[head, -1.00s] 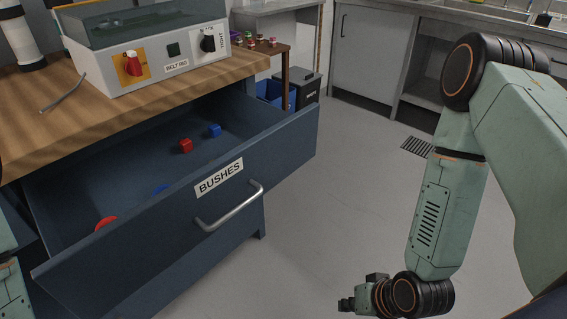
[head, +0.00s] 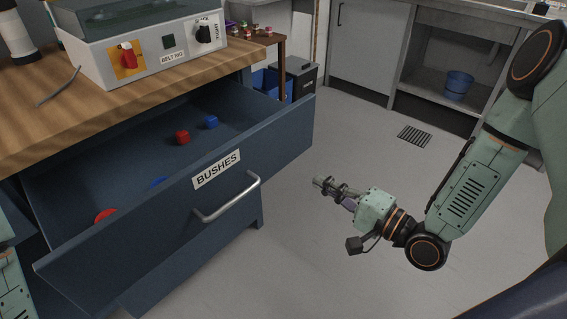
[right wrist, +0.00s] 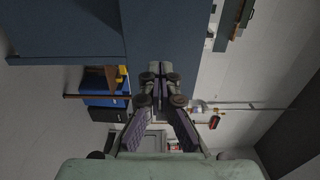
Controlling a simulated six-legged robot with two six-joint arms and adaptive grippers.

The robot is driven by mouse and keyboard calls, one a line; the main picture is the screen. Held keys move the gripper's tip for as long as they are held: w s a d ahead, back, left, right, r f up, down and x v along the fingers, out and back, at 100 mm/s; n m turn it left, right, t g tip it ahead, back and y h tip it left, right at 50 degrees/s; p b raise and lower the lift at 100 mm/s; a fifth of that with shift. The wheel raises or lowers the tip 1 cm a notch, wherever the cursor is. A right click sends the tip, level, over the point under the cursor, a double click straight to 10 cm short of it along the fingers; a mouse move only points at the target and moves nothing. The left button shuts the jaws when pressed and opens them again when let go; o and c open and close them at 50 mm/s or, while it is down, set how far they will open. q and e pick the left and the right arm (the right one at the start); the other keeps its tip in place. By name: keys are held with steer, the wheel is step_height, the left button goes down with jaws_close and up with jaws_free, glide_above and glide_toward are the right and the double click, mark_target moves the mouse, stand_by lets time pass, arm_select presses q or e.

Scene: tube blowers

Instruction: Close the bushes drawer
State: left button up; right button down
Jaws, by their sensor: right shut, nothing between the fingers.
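The bushes drawer (head: 265,153) is dark blue, pulled well out from under the wooden bench, with a white BUSHES label (head: 217,169) and a metal bar handle (head: 230,201) on its front. Red and blue bushes (head: 182,137) lie inside it. My right gripper (head: 319,183) is shut and empty, in the air to the right of the drawer front, apart from the handle. In the right wrist view its fingers (right wrist: 160,70) are together, with a dark blue surface beyond them. My left gripper is not in view; only part of its arm shows at the left edge.
The bench top (head: 150,105) carries a belt rig (head: 145,50) with knobs. A dark bin (head: 297,78) and blue crate (head: 268,82) stand behind the drawer's right end. Grey cabinets (head: 362,50) and a blue bucket (head: 458,85) are at the back. The floor (head: 350,150) ahead is clear.

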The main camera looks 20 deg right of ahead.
mark_target(273, 155)
steer(key=b+x, duration=0.4)
steer(key=x, duration=0.6)
steer(key=shift+w+a+f, duration=0.15)
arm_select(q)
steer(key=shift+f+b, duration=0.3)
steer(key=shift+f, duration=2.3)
arm_select(e)
steer(key=shift+w+a, duration=0.3)
steer(key=shift+w, duration=0.3)
